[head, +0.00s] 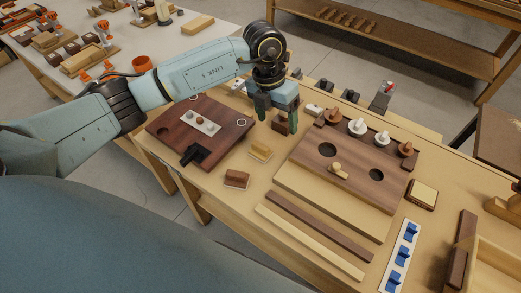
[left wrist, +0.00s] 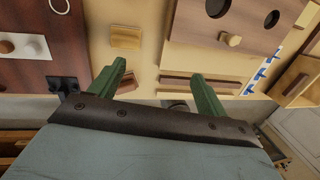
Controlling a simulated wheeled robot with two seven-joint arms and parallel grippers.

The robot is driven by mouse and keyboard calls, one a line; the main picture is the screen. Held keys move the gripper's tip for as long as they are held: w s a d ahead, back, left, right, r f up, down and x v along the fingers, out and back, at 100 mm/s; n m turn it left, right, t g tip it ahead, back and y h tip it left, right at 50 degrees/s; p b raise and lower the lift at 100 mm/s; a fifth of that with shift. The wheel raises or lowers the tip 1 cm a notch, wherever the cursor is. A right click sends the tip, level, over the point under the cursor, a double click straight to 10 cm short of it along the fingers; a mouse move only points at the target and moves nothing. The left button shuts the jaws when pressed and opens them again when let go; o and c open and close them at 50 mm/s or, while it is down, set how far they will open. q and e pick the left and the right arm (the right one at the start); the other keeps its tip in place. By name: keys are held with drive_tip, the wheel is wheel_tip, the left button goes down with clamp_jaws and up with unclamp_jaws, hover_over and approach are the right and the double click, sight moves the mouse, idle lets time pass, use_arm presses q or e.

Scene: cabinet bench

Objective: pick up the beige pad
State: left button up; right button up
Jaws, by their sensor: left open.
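The beige pad (head: 261,148) is a small light block lying on the bench between the dark red-brown board and the wooden board with holes. In the left wrist view the beige pad (left wrist: 125,38) lies at the top, left of centre, beyond the fingertips. My left gripper (head: 278,118) has green fingers pointing down, spread apart and empty. It is above the bench, behind and slightly right of the pad in the head view. It also shows in the left wrist view (left wrist: 157,73). My right gripper is not in view.
A brown pad (head: 237,180) lies in front of the beige one. The red-brown board (head: 184,125) is to the left, with a black bracket (head: 192,155). The holed board (head: 345,165) with knobs is to the right. Two strips (head: 318,232) lie in front.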

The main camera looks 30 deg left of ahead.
use_arm(q)
drive_tip(key=a+y, duration=0.2)
drive_tip(key=a, duration=0.2)
hover_over(260, 145)
drive_tip(key=shift+n, duration=0.3)
wheel_tip(260, 145, down, 6)
drive_tip(key=shift+w+d+f, duration=0.1)
drive_tip(key=shift+d, duration=0.05)
drive_tip(key=shift+f+b, duration=0.35)
drive_tip(key=shift+f, duration=2.8)
drive_tip(key=c, duration=1.2)
drive_tip(key=shift+o, duration=0.2)
wheel_tip(260, 145, up, 10)
drive_tip(key=shift+p, duration=0.4)
drive_tip(key=o, duration=0.5)
drive_tip(key=c, duration=0.3)
